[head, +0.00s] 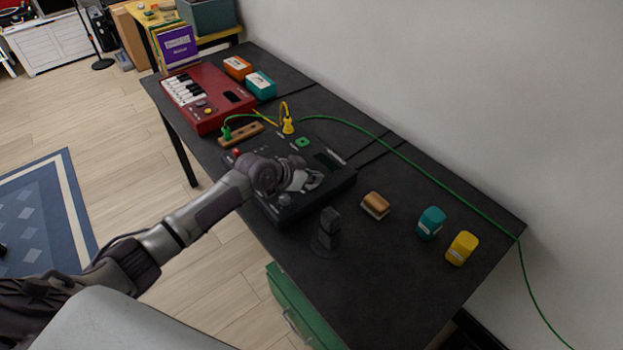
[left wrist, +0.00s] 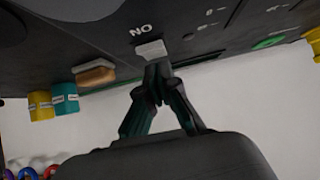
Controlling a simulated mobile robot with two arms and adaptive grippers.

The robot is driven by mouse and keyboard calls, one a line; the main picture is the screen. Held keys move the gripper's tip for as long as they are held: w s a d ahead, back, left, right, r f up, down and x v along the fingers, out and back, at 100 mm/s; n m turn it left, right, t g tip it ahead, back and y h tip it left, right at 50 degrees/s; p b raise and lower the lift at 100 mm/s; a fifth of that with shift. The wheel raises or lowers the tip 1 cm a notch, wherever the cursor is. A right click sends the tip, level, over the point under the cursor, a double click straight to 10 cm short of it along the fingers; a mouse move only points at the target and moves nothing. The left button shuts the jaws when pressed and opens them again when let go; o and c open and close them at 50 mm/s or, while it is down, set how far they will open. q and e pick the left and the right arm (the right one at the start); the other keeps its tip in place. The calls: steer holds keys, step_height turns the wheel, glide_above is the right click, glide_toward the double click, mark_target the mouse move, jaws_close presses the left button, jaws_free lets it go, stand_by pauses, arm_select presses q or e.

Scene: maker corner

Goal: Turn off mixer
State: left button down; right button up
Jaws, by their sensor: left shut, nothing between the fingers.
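The mixer (head: 338,182) is a black box with knobs and plugged cables, in the middle of the dark table in the head view. In the left wrist view its panel (left wrist: 105,38) fills the top, upside down. A pale rocker switch (left wrist: 150,49) sits beside a white label that reads "ON" upside down. My left gripper (head: 312,182) is over the mixer's panel, and its fingertips (left wrist: 157,73) are together just by the switch. They hold nothing; I cannot tell whether they touch the switch. The arm hides part of the panel. My right gripper is not in view.
A red keyboard (head: 208,98) stands farther back on the table (head: 400,290). A green cable (head: 440,178) runs along the wall side.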

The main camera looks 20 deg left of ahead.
mark_target(312, 185)
arm_select(q)
steer(key=shift+r, duration=0.15)
steer(key=r+p, duration=0.4)
steer(key=r, duration=0.1)
steer(key=shift+w+d+p, duration=0.2)
steer(key=shift+p, duration=0.2)
steer(key=shift+s+a+r+b, duration=0.15)
steer(key=shift+s+a+b, duration=0.3)
steer(key=shift+s+b, duration=0.1)
steer(key=s+a+r, duration=0.2)
steer(key=s+r, duration=0.2)
steer(key=r, duration=0.2)
steer(key=shift+s+a+r+b, duration=0.15)
steer(key=shift+a+r+b, duration=0.05)
steer(key=shift+b, duration=0.15)
steer(key=shift+s, duration=0.1)
